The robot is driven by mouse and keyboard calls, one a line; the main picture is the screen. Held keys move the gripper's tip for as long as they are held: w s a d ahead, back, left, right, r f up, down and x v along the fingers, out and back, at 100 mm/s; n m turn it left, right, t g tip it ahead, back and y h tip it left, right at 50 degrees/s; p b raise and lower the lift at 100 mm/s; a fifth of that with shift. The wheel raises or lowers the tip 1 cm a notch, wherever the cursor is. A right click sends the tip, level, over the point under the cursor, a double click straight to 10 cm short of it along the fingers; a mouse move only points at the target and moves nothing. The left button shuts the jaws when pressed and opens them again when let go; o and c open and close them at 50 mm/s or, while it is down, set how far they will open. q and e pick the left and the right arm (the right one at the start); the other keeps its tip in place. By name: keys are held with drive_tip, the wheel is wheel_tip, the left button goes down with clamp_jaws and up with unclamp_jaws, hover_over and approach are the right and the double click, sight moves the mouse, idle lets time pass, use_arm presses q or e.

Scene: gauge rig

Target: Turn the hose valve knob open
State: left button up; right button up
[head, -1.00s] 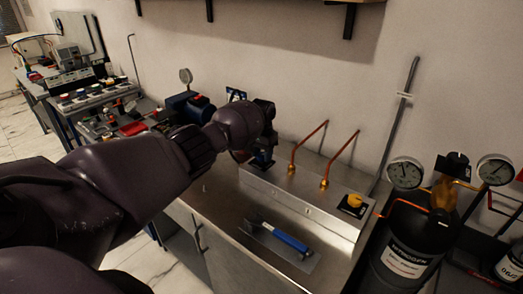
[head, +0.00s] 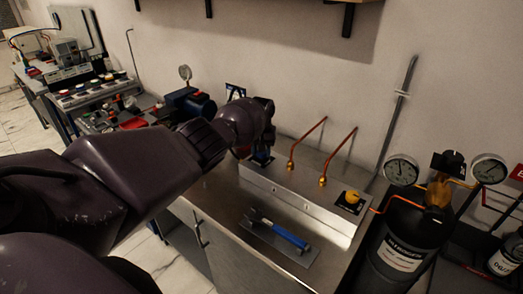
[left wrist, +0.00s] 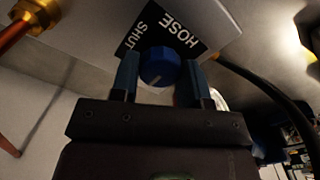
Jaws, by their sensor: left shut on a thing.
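The hose valve knob (left wrist: 160,67) is blue and faceted, with a pale pointer mark on its face, in the left wrist view. It sits on a dark plate (left wrist: 193,36) lettered HOSE and SHUT. My left gripper (left wrist: 160,72) has one blue finger on each side of the knob and is shut on it. In the head view my left gripper (head: 262,158) reaches down at the left end of the steel bench's raised panel. My arm and gripper hide the knob there. My right gripper is not in view.
Two copper pipes (head: 308,142) rise from the panel right of my gripper. A yellow knob (head: 351,198) sits further right. A blue-handled tool (head: 283,235) lies on the bench. A black cylinder (head: 400,240) with gauges stands at the right.

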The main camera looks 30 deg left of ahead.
use_arm(q)
drive_tip(key=o, duration=0.9)
drive_tip(key=shift+o, duration=0.2)
wheel_tip(320, 180, up, 11)
drive_tip(key=p, duration=0.1)
drive_tip(key=shift+p, duration=0.4)
